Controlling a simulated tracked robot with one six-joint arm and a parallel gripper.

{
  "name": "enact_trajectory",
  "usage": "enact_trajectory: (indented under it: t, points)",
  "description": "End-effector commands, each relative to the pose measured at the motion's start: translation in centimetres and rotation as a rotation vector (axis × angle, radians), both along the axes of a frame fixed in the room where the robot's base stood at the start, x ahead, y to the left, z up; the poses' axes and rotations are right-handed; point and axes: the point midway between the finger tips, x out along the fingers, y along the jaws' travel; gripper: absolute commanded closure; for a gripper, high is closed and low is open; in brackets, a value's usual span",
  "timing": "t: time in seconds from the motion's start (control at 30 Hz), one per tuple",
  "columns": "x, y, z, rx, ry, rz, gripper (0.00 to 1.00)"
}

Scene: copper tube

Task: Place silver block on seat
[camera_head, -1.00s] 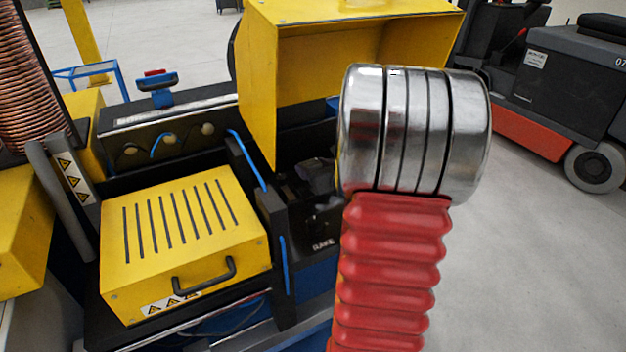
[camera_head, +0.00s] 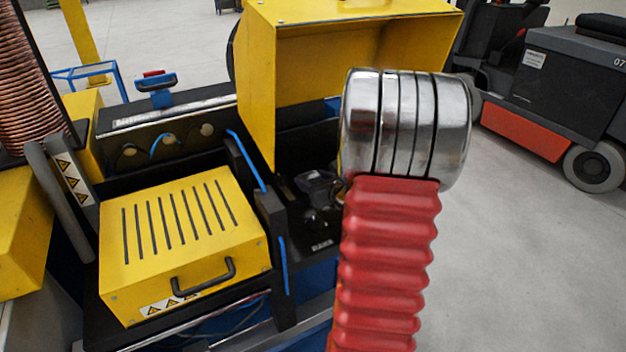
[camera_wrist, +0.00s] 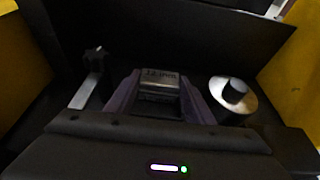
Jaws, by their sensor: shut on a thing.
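The silver block (camera_wrist: 158,78), marked "12 mm" on its upper face, shows in the middle of the dim wrist view. My gripper (camera_wrist: 158,92) is shut on it, with one purple finger on each side. A dark recess lies around and below the block. I cannot clearly tell the seat apart there, nor whether the block touches it. In the head view my arm covers much of this work area inside the open yellow hood, and the block cannot be made out.
In the wrist view a metal lever with a black knob (camera_wrist: 92,80) stands left of the block and a round silver knob (camera_wrist: 233,97) right. The open yellow hood (camera_head: 360,60), slotted yellow cover (camera_head: 185,235) and copper coil (camera_head: 30,90) surround the area. A forklift (camera_head: 570,90) stands at right.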

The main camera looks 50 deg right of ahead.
Motion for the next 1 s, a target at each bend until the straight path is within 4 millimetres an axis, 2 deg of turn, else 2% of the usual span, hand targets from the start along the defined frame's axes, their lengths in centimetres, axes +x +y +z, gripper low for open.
enact_trajectory:
  t: [0.2, 0.23, 0.4, 0.5, 0.83, 1.0]
  points:
    - [0.0, 0.0, 0.0, -0.002, -0.003, 0.000, 1.00]
    - [0.0, 0.0, -0.2, 0.000, 0.000, 0.000, 0.51]
    - [0.0, 0.0, -0.2, 0.000, 0.000, 0.001, 0.39]
    - [0.0, 0.1, -0.2, 0.000, 0.001, 0.001, 0.33]
    - [0.1, 0.1, 0.1, -0.001, 0.000, 0.001, 0.33]
    - [-1.1, 0.4, 0.5, -0.001, 0.000, 0.002, 0.33]
